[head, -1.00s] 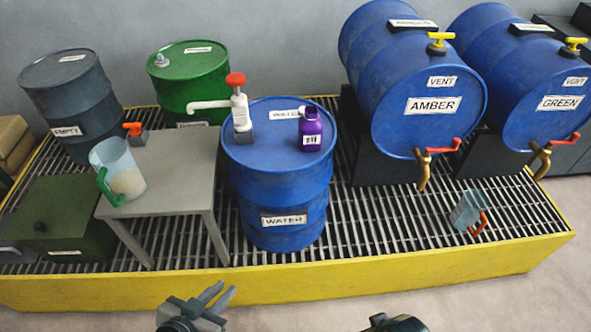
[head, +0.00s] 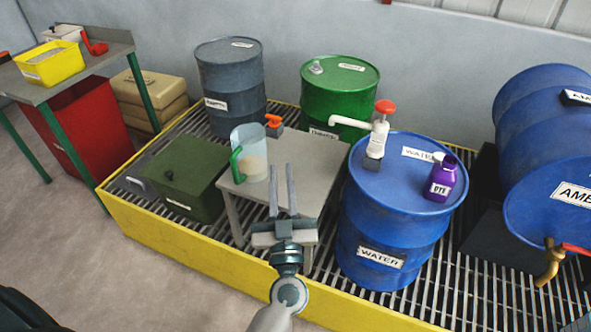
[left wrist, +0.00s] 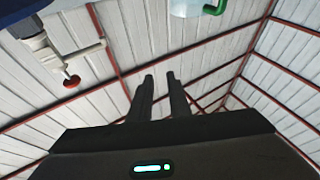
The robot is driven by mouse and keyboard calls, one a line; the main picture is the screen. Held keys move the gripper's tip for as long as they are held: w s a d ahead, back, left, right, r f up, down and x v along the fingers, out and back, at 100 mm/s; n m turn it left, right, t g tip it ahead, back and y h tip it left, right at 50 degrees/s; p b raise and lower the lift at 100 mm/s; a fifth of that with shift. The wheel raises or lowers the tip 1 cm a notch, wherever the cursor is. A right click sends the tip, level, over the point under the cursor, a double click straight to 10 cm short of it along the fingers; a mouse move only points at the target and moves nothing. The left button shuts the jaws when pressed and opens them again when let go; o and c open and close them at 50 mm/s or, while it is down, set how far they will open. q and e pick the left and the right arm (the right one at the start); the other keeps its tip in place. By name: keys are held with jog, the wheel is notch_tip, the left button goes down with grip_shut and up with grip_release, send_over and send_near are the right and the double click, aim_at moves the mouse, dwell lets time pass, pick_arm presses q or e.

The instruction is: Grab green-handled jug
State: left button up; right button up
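The green-handled jug (head: 252,153) is clear, with some pale contents low inside, and stands upright on a small grey table (head: 310,152). Its green handle (head: 236,163) faces left. In the left wrist view the jug (left wrist: 190,8) shows at the top edge with its handle (left wrist: 216,5). My left gripper (head: 283,168) is in front of the table, just right of the jug and apart from it. Its two fingers stand a little apart with nothing between them; the gap also shows in the left wrist view (left wrist: 162,78). My right gripper is not in view.
A blue water drum (head: 385,225) with a white pump (head: 378,138) and a purple dye bottle (head: 441,180) stands right of the table. A dark green box (head: 180,180) stands left. An orange-handled item (head: 273,122) sits behind the jug. The yellow tray rim (head: 190,262) runs in front.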

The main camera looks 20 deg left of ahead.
pick_arm(q)
jog(key=s+a+f+n+g+y, duration=0.1)
jog(key=a+f+n+g+y, duration=0.4)
jog(key=f+g, duration=0.3)
jog(key=shift+s+a+f+g, duration=0.15)
jog(key=shift+a+f+g, duration=0.2)
jog(key=shift+g, duration=0.55)
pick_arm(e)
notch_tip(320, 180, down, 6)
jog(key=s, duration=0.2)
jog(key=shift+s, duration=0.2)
pick_arm(q)
jog(key=shift+a, duration=0.2)
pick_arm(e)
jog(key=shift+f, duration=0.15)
